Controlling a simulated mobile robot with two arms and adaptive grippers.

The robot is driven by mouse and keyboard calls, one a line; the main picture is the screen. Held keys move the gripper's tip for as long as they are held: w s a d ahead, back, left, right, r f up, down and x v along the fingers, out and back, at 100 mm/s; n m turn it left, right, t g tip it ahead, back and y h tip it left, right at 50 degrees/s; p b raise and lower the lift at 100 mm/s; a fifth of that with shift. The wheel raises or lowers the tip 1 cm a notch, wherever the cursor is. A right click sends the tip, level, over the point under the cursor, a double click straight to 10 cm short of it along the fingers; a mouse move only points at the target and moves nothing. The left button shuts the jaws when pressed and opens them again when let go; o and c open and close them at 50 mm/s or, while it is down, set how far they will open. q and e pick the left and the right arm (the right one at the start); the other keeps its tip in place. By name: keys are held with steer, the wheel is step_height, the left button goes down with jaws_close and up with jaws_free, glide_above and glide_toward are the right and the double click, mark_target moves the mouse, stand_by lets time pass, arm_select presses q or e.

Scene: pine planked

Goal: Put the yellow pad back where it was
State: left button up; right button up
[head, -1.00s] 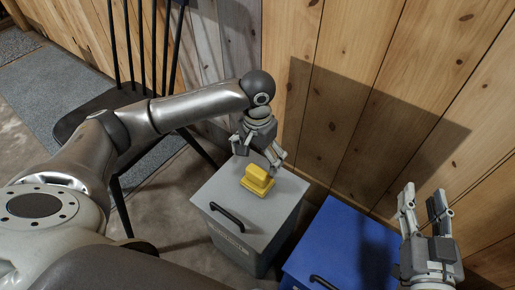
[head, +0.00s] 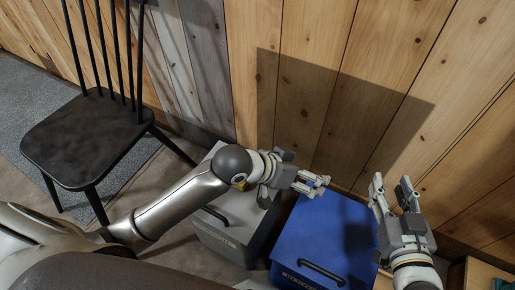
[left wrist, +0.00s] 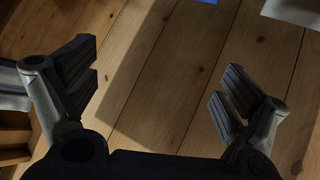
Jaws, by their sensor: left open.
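The yellow pad does not show in either view now. The lid of the grey bin (head: 239,203), where it lay earlier, is partly hidden behind my left arm and gripper. My left gripper (head: 316,185) hangs over the back of the blue bin (head: 322,238), pointing right. In the left wrist view its fingers (left wrist: 160,92) are spread with nothing between them, against planks. My right gripper (head: 391,186) points up beside the blue bin's right side, its fingers apart and empty.
A black chair (head: 88,140) stands at the left on a grey rug (head: 28,100). The pine plank wall (head: 300,90) is close behind the bins. A wooden piece (head: 480,274) shows at the bottom right.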

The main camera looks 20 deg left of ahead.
arm_select(q)
steer(key=s+a+r+n+t+y, duration=0.2)
steer(key=a+r+t, duration=0.5)
steer(key=a, duration=0.4)
steer(key=shift+s+r+t+y, duration=0.2)
steer(key=shift+s+t+y, duration=0.3)
steer(key=shift+t+y, duration=0.3)
